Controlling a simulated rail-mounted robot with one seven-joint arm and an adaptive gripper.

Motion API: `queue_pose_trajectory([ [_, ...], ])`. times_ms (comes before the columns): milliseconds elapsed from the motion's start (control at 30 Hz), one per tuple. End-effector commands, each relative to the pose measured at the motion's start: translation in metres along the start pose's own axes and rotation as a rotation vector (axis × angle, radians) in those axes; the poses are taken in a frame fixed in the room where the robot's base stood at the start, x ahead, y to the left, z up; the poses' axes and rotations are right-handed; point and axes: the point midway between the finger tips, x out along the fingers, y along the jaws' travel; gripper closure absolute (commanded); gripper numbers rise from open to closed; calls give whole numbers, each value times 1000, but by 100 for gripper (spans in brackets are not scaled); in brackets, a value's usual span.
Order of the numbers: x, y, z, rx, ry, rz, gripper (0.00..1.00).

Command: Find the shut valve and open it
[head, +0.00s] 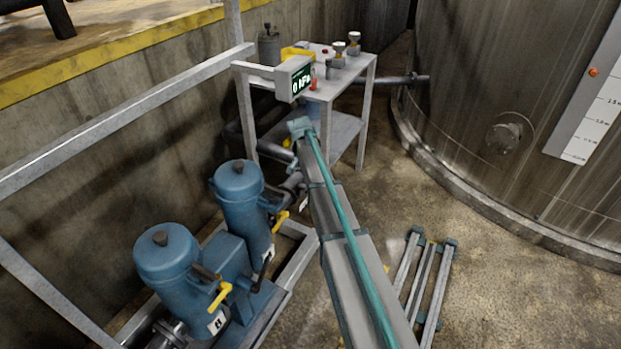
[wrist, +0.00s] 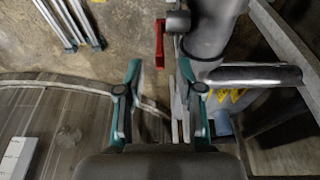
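In the wrist view my gripper (wrist: 160,72) is open, its two teal and grey fingers apart. A red handle (wrist: 160,42) lies just beyond the fingertips, beside a thick grey pipe (wrist: 210,35); nothing is clearly gripped. In the head view, yellow handles sit by the blue pump units, one at the front (head: 220,296) and one farther back (head: 281,221). Another yellow part (head: 286,143) shows near the pipes under the display. The red handle is not clearly seen in the head view, where my arm hides part of the pipework. My gripper is not clearly visible there.
A large tank (head: 500,80) is on the right. Metal bars (head: 424,282) lie on the floor, with clear floor around them.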

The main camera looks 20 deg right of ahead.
Motion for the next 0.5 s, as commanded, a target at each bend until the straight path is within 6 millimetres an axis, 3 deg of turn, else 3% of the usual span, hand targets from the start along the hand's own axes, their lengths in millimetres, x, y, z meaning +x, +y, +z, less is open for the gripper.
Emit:
queue_pose_trajectory([
  [200, -24, 0, 0, 0, 0, 0, 64],
  [500, -28, 0, 0, 0, -1, 1, 64],
])
